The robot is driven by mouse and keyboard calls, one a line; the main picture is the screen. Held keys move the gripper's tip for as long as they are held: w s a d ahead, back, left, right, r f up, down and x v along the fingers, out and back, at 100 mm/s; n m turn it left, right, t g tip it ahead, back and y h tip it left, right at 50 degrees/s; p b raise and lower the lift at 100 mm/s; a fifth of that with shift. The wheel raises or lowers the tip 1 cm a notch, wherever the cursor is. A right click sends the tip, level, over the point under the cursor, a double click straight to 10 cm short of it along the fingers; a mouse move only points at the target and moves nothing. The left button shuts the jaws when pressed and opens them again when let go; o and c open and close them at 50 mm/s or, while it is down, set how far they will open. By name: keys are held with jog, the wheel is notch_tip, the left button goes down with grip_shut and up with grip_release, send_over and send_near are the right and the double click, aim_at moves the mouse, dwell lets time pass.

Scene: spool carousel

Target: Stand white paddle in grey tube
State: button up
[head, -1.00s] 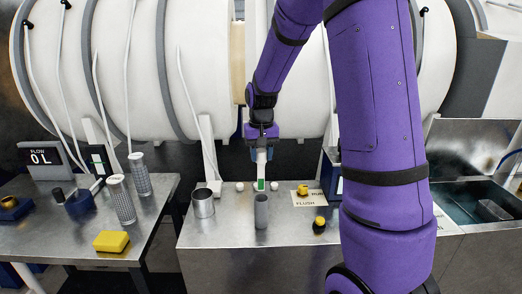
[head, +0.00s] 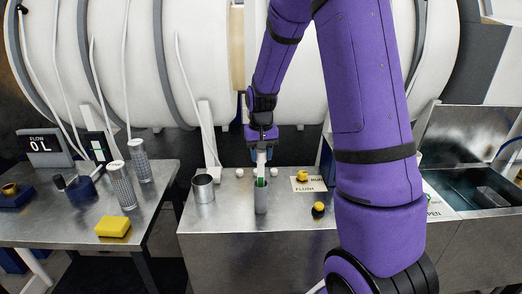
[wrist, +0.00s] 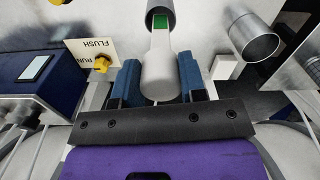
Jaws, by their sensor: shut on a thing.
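My gripper (head: 261,150) points down and is shut on the white paddle (head: 261,168), with its blue fingers on both sides of the handle. In the wrist view the paddle (wrist: 160,70) runs from between the fingers (wrist: 158,82) to a green end. The grey tube (head: 261,199) stands upright on the metal bench below the gripper. The paddle's green end is at the tube's mouth and looks just inside the rim in the wrist view, where the tube (wrist: 160,5) is cut off by the top edge. How deep it sits cannot be told.
A metal cup (head: 203,188) stands left of the tube. A yellow-topped black knob (head: 318,210) and a FLUSH/RUN plate (head: 308,184) with a yellow knob are to the right. A left table holds a yellow sponge (head: 113,227) and mesh cylinders (head: 122,184). A sink (head: 480,190) is at far right.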

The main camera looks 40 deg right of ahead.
aim_at(261, 176)
jog(key=shift+f, duration=4.25)
jog(key=o, duration=1)
notch_tip(261, 176, up, 11)
jog(key=shift+f, duration=0.15)
